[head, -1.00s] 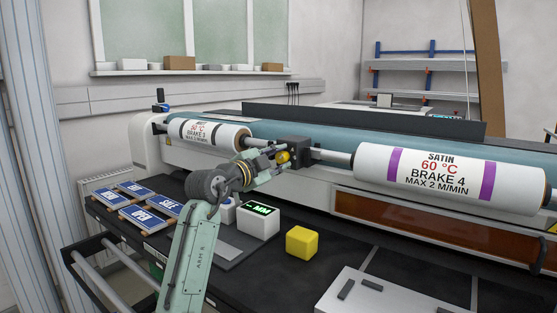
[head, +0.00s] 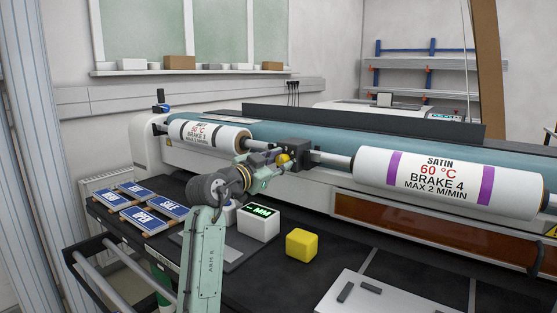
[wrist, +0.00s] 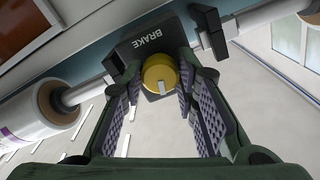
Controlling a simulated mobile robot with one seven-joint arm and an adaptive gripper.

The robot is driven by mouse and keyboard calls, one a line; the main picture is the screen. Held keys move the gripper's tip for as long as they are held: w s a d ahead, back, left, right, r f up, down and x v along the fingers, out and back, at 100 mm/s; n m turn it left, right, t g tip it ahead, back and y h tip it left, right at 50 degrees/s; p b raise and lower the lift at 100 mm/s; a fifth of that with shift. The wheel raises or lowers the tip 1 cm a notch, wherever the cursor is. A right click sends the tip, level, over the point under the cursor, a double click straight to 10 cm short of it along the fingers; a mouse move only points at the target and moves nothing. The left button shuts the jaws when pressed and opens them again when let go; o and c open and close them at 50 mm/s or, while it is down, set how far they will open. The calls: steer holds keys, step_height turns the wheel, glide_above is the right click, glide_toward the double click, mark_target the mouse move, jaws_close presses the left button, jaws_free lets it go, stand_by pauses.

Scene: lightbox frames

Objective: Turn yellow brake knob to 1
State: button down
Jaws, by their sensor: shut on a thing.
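The yellow brake knob (head: 283,158) sits on a black block (head: 297,153) between two rolls on the shaft. In the wrist view the knob (wrist: 158,70) is round, with a pale pointer mark toward the lower side of the picture, and the block reads BRAKE (wrist: 152,40). My gripper (head: 277,159) reaches the knob from the left. In the wrist view my gripper's fingers (wrist: 160,76) stand on either side of the knob and are shut on it. No scale numbers are readable around the knob.
A white SATIN roll (head: 452,182) with purple bands and another white roll (head: 208,134) flank the block. Below are a white display box (head: 258,229), a yellow cube (head: 301,243) and blue signs (head: 154,218) on the dark table (head: 255,285).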

steer(key=n+p, duration=0.2)
steer(key=n, duration=0.3)
steer(key=shift+r+n, duration=0.15)
steer(key=shift+n, duration=0.15)
steer(key=n+p, duration=0.3)
steer(key=n, duration=0.2)
steer(key=n+p, duration=0.2)
steer(key=n, duration=0.2)
steer(key=shift+n, duration=0.4)
steer(key=n+p, duration=0.1)
steer(key=n, duration=0.4)
steer(key=shift+a, duration=0.1)
steer(key=shift+n, duration=0.3)
steer(key=c, duration=1.2)
jaws_free()
steer(key=shift+c, duration=0.2)
